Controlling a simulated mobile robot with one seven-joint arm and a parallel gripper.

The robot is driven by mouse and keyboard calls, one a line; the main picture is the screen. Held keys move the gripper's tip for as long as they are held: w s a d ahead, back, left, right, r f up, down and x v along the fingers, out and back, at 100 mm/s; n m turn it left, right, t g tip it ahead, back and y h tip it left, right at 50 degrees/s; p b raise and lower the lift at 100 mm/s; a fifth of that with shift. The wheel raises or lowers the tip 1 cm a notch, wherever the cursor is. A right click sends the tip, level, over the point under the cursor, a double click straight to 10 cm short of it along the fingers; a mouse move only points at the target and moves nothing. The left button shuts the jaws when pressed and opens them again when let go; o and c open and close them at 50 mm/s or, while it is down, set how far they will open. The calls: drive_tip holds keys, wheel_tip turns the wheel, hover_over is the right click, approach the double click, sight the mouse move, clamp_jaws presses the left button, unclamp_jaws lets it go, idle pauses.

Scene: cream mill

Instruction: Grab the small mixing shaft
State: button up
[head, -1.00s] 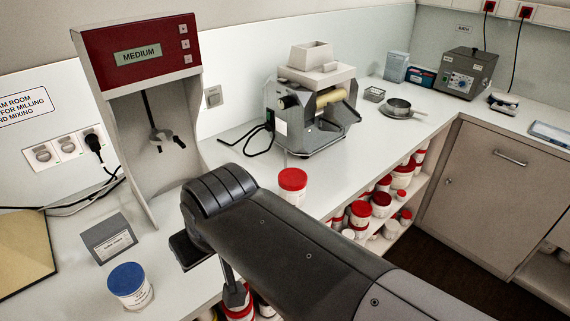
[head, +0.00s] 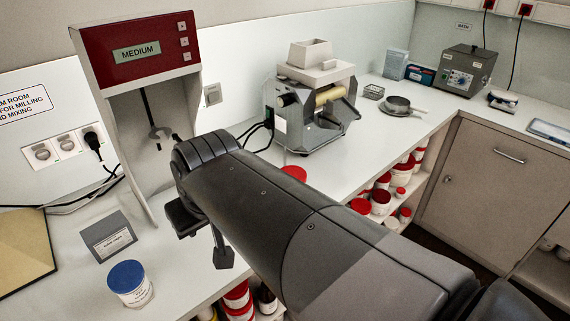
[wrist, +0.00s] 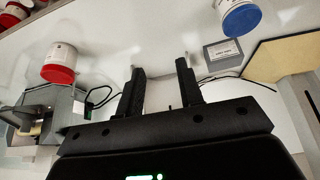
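A dark mixing shaft (head: 150,113) hangs upright under the mixer's red head (head: 138,50), whose display reads MEDIUM. I cannot tell whether it is the small one, and my arm covers part of the space beside its lower end. I see no other mixing shaft for sure. My gripper (head: 203,238) is in front of the mixer, over the counter's front edge, largely hidden behind my forearm. In the wrist view my gripper (wrist: 160,72) has its two black fingers apart, with nothing held between them.
A blue-lidded jar (head: 130,284) and a grey labelled block (head: 108,237) stand left of my gripper. A red-lidded jar (head: 294,173) is mostly hidden behind my arm. A roller mill (head: 312,100) stands farther back. Red-lidded jars fill the shelf below.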

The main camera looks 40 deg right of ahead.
drive_tip(key=w+d+r+m, duration=0.1)
drive_tip(key=w+d, duration=0.8)
drive_tip(key=w, duration=0.1)
drive_tip(key=m+g+h, duration=0.1)
drive_tip(key=m, duration=0.1)
approach(285, 156)
drive_tip(key=x, duration=1.1)
drive_tip(key=shift+w+d+f, duration=0.2)
drive_tip(key=shift+w+d, duration=0.05)
drive_tip(key=shift+w, duration=0.1)
drive_tip(key=shift+c, duration=0.2)
clamp_jaws()
